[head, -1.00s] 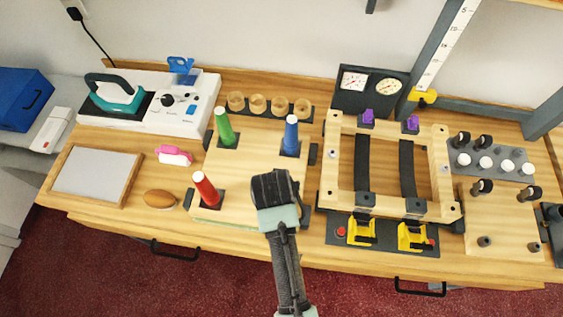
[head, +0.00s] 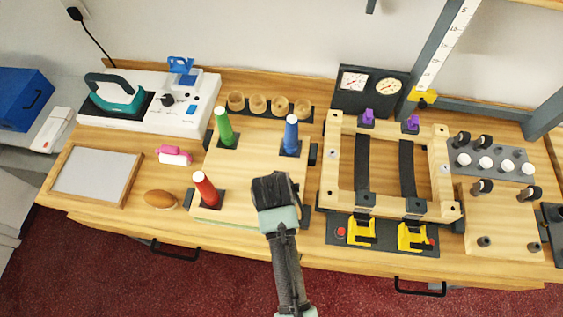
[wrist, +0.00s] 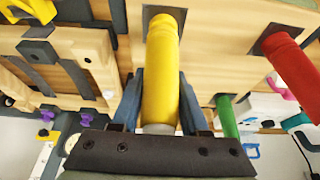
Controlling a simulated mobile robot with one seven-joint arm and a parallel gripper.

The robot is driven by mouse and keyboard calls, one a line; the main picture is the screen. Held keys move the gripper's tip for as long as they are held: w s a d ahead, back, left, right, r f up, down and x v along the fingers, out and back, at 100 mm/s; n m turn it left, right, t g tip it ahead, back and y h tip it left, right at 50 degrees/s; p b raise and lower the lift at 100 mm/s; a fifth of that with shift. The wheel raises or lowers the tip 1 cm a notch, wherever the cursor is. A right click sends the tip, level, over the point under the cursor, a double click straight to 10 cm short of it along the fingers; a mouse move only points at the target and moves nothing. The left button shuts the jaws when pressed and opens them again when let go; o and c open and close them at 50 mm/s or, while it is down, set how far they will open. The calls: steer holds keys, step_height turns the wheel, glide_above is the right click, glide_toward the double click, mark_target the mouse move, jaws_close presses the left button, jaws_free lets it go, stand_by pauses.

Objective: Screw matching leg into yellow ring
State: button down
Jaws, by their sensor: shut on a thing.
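My gripper (head: 274,190) is over the front right corner of the wooden board (head: 250,170). In the wrist view its two blue-grey fingers are shut on a yellow leg (wrist: 161,70), one on each side. The far end of the yellow leg meets a dark square plate (wrist: 180,13) on the board; whether it is seated cannot be told. No yellow ring shows; the leg covers that spot. In the head view my gripper hides the yellow leg. A red leg (head: 205,188), a green leg (head: 224,127) and a blue leg (head: 291,134) stand at the other corners.
A wooden frame with dark straps (head: 333,165) and yellow clamps (head: 360,232) lies close on the right. Wooden cups (head: 257,104) stand behind the board. A pink-handled brush (head: 174,156) and a brown oval object (head: 160,199) lie to the left.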

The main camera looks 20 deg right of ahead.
steer(key=shift+f, duration=0.4)
stand_by(0.7)
steer(key=shift+m+h, duration=0.3)
steer(key=shift+m, duration=0.8)
steer(key=m+g, duration=0.1)
steer(key=m, duration=0.1)
steer(key=m+h, duration=0.1)
steer(key=m, duration=0.1)
steer(key=shift+s+g, duration=0.2)
steer(key=shift+g, duration=0.2)
steer(key=m, duration=0.2)
steer(key=m+g+b, duration=0.1)
steer(key=m, duration=0.1)
steer(key=m+g, duration=0.1)
steer(key=m, duration=0.1)
steer(key=shift+s+d+f, duration=0.1)
steer(key=shift+s+f, duration=0.1)
steer(key=shift+s, duration=0.05)
steer(key=m, duration=0.1)
steer(key=m+g+b, duration=0.1)
steer(key=shift+s+r+m, duration=0.15)
steer(key=shift+s+m, duration=0.05)
steer(key=shift+m, duration=0.2)
steer(key=c, duration=0.7)
jaws_free()
steer(key=shift+o, duration=0.2)
